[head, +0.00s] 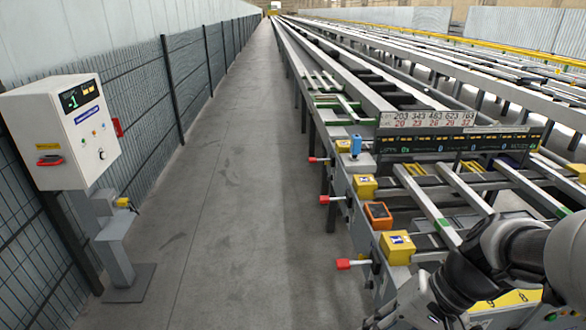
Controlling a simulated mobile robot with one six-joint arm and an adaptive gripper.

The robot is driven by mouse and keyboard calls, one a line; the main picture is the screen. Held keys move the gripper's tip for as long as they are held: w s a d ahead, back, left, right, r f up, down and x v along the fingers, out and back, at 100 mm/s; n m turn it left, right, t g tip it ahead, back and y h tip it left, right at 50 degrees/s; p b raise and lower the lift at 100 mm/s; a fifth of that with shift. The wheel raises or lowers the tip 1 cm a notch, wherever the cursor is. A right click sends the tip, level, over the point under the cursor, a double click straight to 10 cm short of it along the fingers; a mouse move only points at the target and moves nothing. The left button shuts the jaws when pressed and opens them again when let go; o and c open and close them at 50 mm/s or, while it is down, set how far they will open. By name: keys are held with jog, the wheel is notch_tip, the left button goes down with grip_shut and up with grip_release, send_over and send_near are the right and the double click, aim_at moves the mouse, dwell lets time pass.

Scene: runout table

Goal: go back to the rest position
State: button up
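My arm comes in at the lower right corner, folded low over the near end of the runout table (445,228). Its dark end, where my gripper (448,296) seems to be, is at the bottom edge of the head view. The fingers cannot be made out there, so I cannot tell whether they are open or shut, or whether they hold anything.
Red-knobbed levers (345,264) stick out from the table's left side. Yellow boxes (397,247), an orange device (378,215) and a display board (455,140) stand on it. A white control cabinet (60,130) stands by the fence at left. The grey aisle (235,200) is clear.

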jog(key=s+r+n+t+h, duration=0.4)
jog(key=s+r+h, duration=0.1)
jog(key=s+r, duration=0.1)
jog(key=shift+s+a+r+t+h, duration=0.2)
jog(key=shift+a+r+t+h, duration=0.1)
jog(key=shift+r+h, duration=0.1)
dwell(0.7)
